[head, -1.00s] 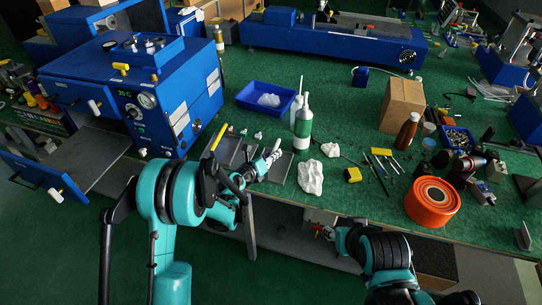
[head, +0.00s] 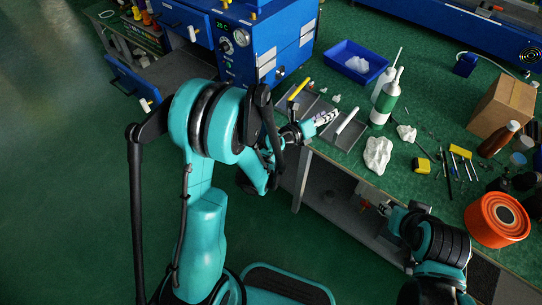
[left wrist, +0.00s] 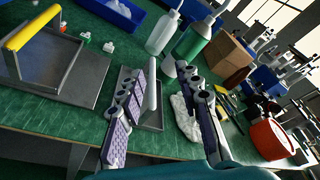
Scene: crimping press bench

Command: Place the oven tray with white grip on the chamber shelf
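The oven tray with white grip (head: 354,136) lies on the green bench. Its white bar grip (head: 346,122) shows, and the tray appears in the left wrist view (left wrist: 153,118) too. My left gripper (head: 326,118) is just left of the grip in the head view. In the left wrist view its two fingers (left wrist: 165,100) are spread apart, with the white grip seen between them; nothing is held. The blue oven (head: 258,50) stands at the back left, its lower door (head: 125,84) open and a grey shelf (head: 178,76) showing. My right gripper (head: 384,207) is low by the bench front, its fingers too small to judge.
A tray with yellow grip (left wrist: 60,70) lies left of the white-grip tray. A green-white bottle (head: 385,103), white crumpled lump (head: 377,155) and blue bin (head: 342,66) are close by. An orange drum (head: 496,222) stands right. Floor left of the bench is clear.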

